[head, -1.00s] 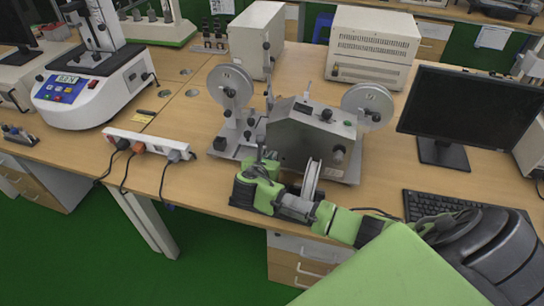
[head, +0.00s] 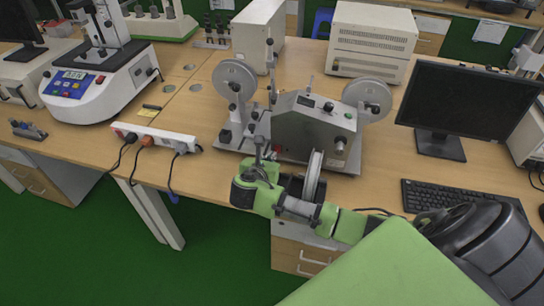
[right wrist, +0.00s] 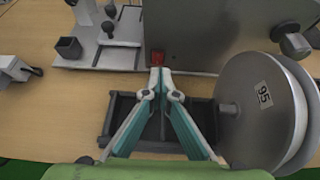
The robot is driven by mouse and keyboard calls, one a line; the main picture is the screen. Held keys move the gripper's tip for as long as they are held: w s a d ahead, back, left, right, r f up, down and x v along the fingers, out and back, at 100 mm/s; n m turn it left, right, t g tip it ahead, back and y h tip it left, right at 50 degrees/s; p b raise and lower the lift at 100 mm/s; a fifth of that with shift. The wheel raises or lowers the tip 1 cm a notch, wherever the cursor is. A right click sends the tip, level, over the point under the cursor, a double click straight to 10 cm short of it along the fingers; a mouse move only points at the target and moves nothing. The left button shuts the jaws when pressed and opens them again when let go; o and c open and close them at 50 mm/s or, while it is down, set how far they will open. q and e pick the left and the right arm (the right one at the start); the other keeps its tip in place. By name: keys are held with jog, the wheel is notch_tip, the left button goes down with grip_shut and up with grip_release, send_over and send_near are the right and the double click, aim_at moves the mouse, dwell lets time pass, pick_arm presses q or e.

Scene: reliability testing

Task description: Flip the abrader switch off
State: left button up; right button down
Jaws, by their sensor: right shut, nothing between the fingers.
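The abrader (head: 300,130) is a grey machine with reels on the desk, with a small display and a green button on its sloped top. In the right wrist view a red switch (right wrist: 158,58) sits low on its grey front panel (right wrist: 195,35). My right gripper (head: 261,152) is shut and empty in front of the abrader's lower front. In the right wrist view the closed fingertips (right wrist: 160,73) point at the red switch and overlap its lower edge; I cannot tell whether they touch it. The switch's position is unclear. My left gripper is not in view.
A large reel (right wrist: 265,110) stands close to the right of my right gripper. A power strip (head: 155,136) with plugs lies left of the abrader. A monitor (head: 465,105) and keyboard (head: 450,197) are at the right. Bare desk lies between the strip and the abrader.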

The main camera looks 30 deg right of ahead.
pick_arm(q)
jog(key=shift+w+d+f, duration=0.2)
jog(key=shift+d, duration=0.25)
pick_arm(e)
jog(key=v, duration=0.3)
jog(key=r+v, duration=0.1)
jog(key=v, duration=0.1)
jog(key=shift+a+r, duration=0.1)
